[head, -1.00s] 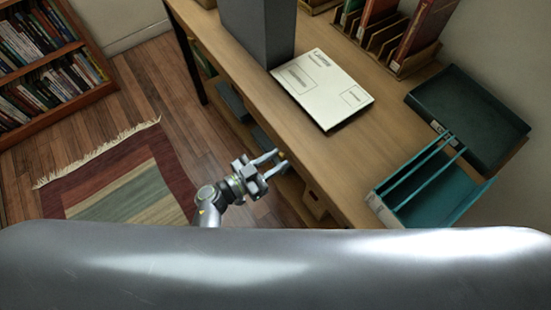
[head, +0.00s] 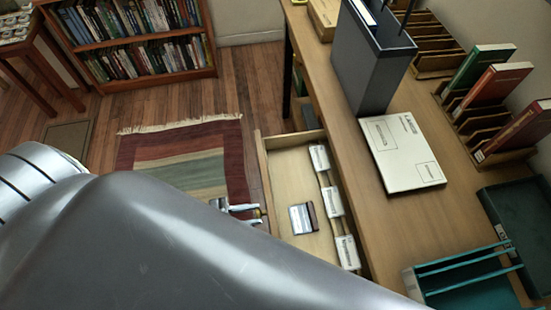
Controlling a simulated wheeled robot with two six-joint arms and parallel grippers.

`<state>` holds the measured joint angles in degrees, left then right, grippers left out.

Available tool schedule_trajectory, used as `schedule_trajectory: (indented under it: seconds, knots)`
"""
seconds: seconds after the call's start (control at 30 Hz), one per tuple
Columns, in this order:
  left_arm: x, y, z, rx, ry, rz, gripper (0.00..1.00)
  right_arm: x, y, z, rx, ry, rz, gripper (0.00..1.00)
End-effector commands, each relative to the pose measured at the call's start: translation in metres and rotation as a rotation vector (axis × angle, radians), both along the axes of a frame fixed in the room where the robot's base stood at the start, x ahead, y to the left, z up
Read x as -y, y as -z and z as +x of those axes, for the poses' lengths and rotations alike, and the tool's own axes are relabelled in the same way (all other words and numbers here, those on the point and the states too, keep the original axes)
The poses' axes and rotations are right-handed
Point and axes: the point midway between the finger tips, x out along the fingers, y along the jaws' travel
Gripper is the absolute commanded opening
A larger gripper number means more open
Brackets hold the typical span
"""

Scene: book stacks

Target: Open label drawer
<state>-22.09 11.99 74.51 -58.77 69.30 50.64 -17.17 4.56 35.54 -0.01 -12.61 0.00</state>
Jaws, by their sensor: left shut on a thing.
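The label drawer (head: 287,163) stands pulled out from the long side of the wooden desk (head: 345,150). It holds several white labelled packs along its desk side and a small blue-grey and brown flat item (head: 303,218). My left gripper (head: 254,214) is at the outer face of the drawer front, shut on the drawer's knob, which is mostly hidden by the fingers. My own grey arm covers the lower left of the view and hides most of the gripper and the drawer's near end. My right gripper is not in view.
On the desk are a dark grey box file (head: 368,60), a white envelope (head: 404,150), a teal tray (head: 470,275), a dark green tray (head: 520,225) and wooden racks with books (head: 515,130). A rug (head: 180,150) and a bookcase (head: 140,60) are on the left.

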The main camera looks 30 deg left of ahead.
Motion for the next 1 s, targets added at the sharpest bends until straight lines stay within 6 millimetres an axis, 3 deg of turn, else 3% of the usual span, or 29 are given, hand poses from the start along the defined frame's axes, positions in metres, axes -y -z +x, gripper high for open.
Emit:
schedule_trajectory:
  seconds: [0.1, 0.33, 0.87, 0.9, 1.0]
  knots:
    - [-0.018, 0.0, -0.013, -0.001, 0.0, 0.0, 0.0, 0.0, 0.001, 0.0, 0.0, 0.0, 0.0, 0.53]
    - [-0.038, 0.0, -0.028, 0.001, 0.001, -0.001, 0.0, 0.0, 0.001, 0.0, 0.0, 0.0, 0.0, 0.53]
    - [-0.044, 0.0, -0.032, 0.001, 0.0, -0.003, 0.0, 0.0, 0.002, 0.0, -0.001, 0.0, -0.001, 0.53]
    - [-0.044, 0.0, -0.032, 0.001, 0.0, -0.003, 0.33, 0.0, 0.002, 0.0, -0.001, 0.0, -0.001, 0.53]
    - [-0.044, 0.0, -0.032, 0.001, 0.0, -0.003, 0.46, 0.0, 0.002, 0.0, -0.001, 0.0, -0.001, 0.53]
